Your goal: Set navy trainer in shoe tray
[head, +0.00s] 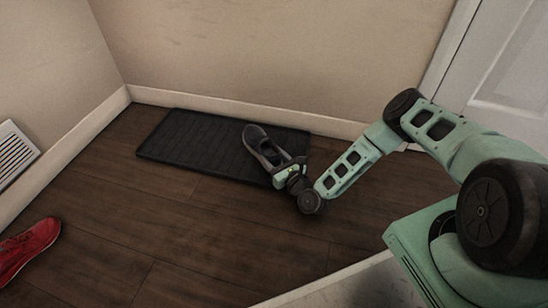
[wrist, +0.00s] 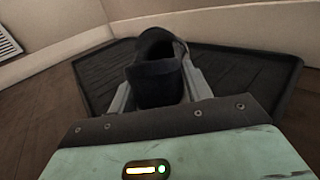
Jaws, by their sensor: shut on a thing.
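The navy trainer (head: 259,141) looks dark grey-blue in the head view and is over the right part of the black shoe tray (head: 190,145). My gripper (head: 284,168) is shut on the near end of the trainer, at the tray's front right edge. In the wrist view the trainer (wrist: 157,70) stands between the two grey fingers, its opening facing up, with the ribbed tray (wrist: 235,75) behind and around it. I cannot tell whether the sole touches the tray, as the underside is hidden.
A red shoe (head: 28,248) lies on the wooden floor at the lower left. A white vent (head: 14,150) is on the left wall. Walls with white baseboards meet behind the tray, and a white door (head: 505,60) is at right. The tray's left part is bare.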

